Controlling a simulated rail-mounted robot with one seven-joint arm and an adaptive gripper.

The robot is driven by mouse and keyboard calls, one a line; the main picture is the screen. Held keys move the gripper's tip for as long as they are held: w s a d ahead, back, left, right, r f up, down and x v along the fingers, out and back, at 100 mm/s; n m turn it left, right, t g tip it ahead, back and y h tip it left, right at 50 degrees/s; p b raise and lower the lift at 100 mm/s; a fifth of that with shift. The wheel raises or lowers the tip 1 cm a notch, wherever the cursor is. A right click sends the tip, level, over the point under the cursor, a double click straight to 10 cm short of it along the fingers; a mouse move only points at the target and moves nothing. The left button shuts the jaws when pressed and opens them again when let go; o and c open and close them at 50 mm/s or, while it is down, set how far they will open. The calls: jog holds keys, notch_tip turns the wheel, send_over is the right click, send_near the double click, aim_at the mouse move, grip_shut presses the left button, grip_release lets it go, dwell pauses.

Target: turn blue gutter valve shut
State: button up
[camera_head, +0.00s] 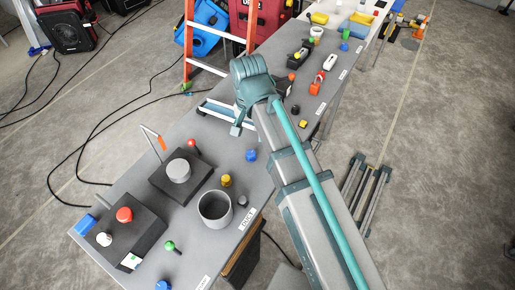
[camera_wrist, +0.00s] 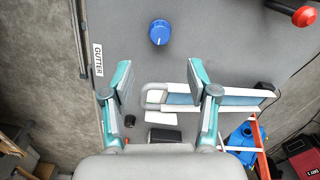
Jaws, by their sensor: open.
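The blue valve knob (camera_wrist: 159,32) with a white mark on its top stands on the grey table, near a label reading GUTTER (camera_wrist: 98,61) in the wrist view. It also shows in the head view as a blue knob (camera_head: 251,155) just below my gripper (camera_head: 237,128). In the wrist view my gripper (camera_wrist: 160,78) is open and empty, its two teal fingers wide apart. The knob is beyond the fingertips, between their lines, and apart from them. My arm hides part of the table in the head view.
A red-topped knob (camera_wrist: 305,16) stands to the right in the wrist view. A blue-and-white loop-ended thing (camera_wrist: 225,98) lies behind the fingers. The head view shows a grey cup (camera_head: 214,208), a yellow knob (camera_head: 226,180) and an orange ladder (camera_head: 188,45) beside the table.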

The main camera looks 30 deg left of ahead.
aim_at(251, 153)
jog(key=shift+s+f+p, duration=0.1)
jog(key=shift+f+p, duration=1.1)
jog(key=shift+f, duration=4.1)
grip_shut()
